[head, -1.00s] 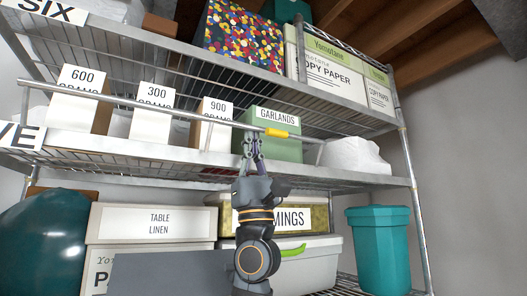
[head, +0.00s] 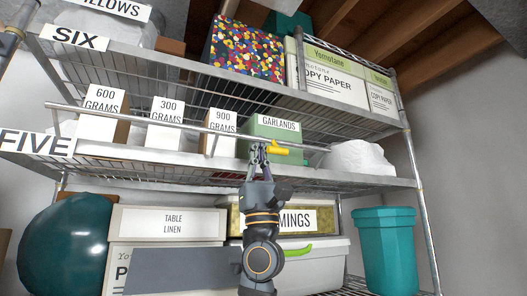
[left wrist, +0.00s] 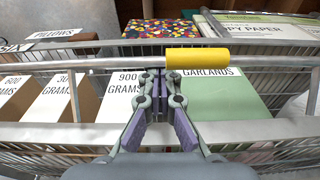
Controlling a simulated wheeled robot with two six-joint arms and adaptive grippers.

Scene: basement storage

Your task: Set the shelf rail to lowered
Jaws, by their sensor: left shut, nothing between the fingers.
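The shelf rail (head: 180,125) is a thin metal bar running across the front of the middle shelf, in front of the boxes. Its yellow sleeve (head: 280,151) is near the right end, in front of the green garlands box (head: 259,147). In the left wrist view the rail (left wrist: 80,65) crosses the picture, with the yellow sleeve (left wrist: 197,58) right of centre. My left gripper (head: 259,150) is shut and empty, its fingertips up at the rail just left of the sleeve. The left wrist view shows the tips (left wrist: 158,74) close to the rail; contact is unclear. My right gripper is not in view.
The middle shelf (head: 330,180) holds several labelled boxes and a white lump (head: 361,157). Above is a shelf with a copy paper box (head: 340,90). Below are a table linen box (head: 170,223), a teal bin (head: 388,250) and a teal ball (head: 65,245).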

